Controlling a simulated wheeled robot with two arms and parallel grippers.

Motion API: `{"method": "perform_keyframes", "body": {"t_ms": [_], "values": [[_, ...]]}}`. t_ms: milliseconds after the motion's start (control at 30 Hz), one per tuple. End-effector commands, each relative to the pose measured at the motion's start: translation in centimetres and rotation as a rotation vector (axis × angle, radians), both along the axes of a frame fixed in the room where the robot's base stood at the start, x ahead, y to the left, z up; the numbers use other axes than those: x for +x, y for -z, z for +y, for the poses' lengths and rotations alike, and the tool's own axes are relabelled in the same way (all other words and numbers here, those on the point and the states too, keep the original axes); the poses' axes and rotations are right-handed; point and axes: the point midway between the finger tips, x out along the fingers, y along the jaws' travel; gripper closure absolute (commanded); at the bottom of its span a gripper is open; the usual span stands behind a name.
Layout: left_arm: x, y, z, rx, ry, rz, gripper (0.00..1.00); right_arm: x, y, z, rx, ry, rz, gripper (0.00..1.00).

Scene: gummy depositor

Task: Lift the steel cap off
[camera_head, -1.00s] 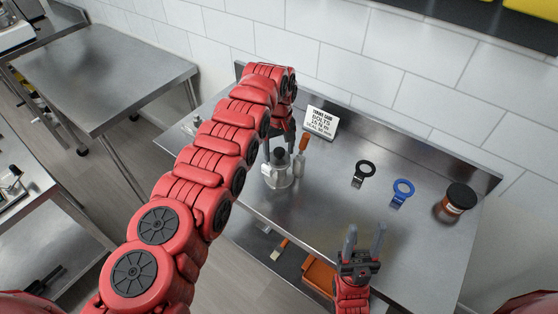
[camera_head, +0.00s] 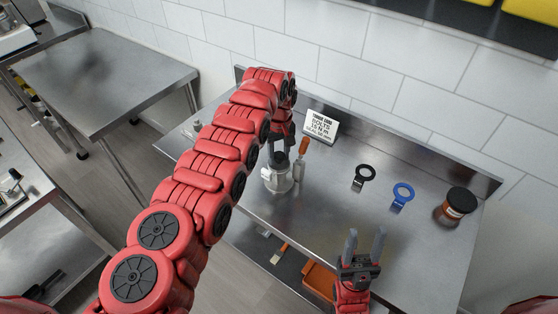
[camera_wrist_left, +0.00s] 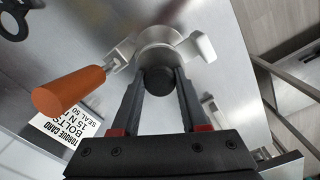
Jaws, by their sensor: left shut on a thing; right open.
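A steel cap (camera_wrist_left: 160,45) with side lugs and a dark knob (camera_wrist_left: 158,80) on top shows in the left wrist view. It sits on a steel body (camera_head: 278,182) standing upright at the left of the bench. My left gripper (camera_head: 280,158) comes down over it from behind and is shut on the dark knob; both fingers touch its sides in the left wrist view. I cannot tell any gap between cap and body. My right gripper (camera_head: 364,243) is open and empty above the bench's front edge, fingers pointing up the picture.
An orange-handled tool (camera_head: 303,148) stands close to the right of the steel body. A torque card (camera_head: 320,126) is behind it. A black ring tool (camera_head: 364,176), a blue ring tool (camera_head: 402,195) and a dark-lidded jar (camera_head: 458,203) are to the right. The bench middle (camera_head: 325,200) is clear.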

Motion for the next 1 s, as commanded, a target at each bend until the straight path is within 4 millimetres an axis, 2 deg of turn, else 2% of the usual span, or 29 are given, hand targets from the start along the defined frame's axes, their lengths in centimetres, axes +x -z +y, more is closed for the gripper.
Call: {"method": "perform_keyframes", "body": {"t_ms": [667,933,1000], "values": [[0.0,-1.7,0.0,0.0,-0.001,0.0,1.0,0.0,-0.9,0.0,0.0,0.0,0.0,0.5],[0.1,-4.6,0.0,-0.001,0.001,-0.003,1.0,0.0,-2.1,0.0,0.0,0.0,0.0,0.5],[0.1,-5.3,-0.1,-0.002,0.001,-0.004,1.0,0.0,-1.9,0.0,0.0,0.0,0.0,0.5]]}}
